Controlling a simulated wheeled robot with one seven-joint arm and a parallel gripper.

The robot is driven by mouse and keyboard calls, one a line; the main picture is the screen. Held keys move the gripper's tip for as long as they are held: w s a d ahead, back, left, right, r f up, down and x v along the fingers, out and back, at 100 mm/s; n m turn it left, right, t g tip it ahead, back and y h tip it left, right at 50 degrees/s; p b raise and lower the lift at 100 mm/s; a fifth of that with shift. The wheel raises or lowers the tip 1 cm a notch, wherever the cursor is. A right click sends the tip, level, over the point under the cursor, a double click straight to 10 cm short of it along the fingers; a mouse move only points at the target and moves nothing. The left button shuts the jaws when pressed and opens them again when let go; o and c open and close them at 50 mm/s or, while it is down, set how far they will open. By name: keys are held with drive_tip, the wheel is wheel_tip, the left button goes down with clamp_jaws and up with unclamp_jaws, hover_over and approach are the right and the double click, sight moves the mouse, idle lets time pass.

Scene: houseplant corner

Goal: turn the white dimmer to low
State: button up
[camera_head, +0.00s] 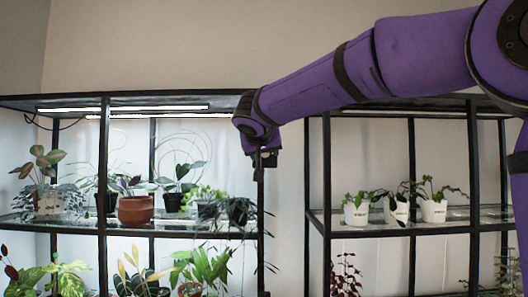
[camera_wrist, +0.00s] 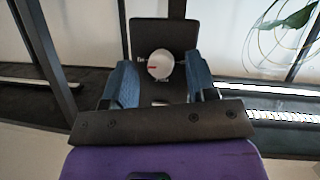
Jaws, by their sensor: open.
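The white dimmer (camera_wrist: 160,64) is a round knob on a dark plate (camera_wrist: 165,33) in the wrist view. A small red mark shows on its left part. My gripper (camera_wrist: 161,84) is open, with one blue finger on each side of the dimmer. I cannot tell whether either finger touches it. In the head view my gripper (camera_head: 265,158) is at the right front post of the left shelf, below its top. The dimmer cannot be made out there.
The left shelf (camera_head: 75,230) holds several potted plants, with trailing leaves close below my gripper. A lit strip (camera_head: 125,108) runs under its top. The right shelf (camera_head: 380,230) holds white pots. A gap of bare wall (camera_head: 288,190) lies between them.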

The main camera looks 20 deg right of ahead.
drive_tip(key=c, duration=0.9)
